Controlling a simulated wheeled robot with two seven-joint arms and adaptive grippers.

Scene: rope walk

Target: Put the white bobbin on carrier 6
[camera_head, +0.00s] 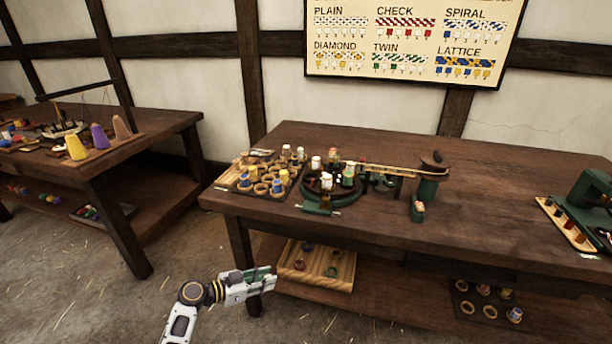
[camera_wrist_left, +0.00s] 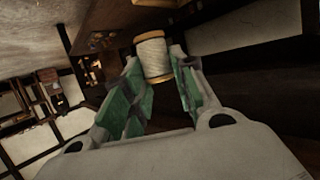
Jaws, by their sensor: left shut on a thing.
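My left gripper (camera_head: 264,278) is low in front of the table, below its top. In the left wrist view its green-padded fingers (camera_wrist_left: 160,85) are shut on the white bobbin (camera_wrist_left: 152,55), a white-wound spool with tan wooden ends held at the fingertips. The bobbin cannot be made out in the head view. The round dark green braiding machine (camera_head: 347,198) stands on the table, above and to the right of the gripper, with several white-, blue- and green-topped bobbins upright on it. Carrier numbers are too small to read, so I cannot tell which is carrier 6. My right gripper is not in view.
A wooden bobbin tray (camera_head: 226,183) with several bobbins stands left of the machine. The table's front edge (camera_head: 400,238) lies between gripper and machine. A lower shelf holds a wooden tray (camera_head: 330,278). A green device (camera_head: 590,190) stands far right. The tabletop (camera_head: 480,220) right of the machine is largely clear.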

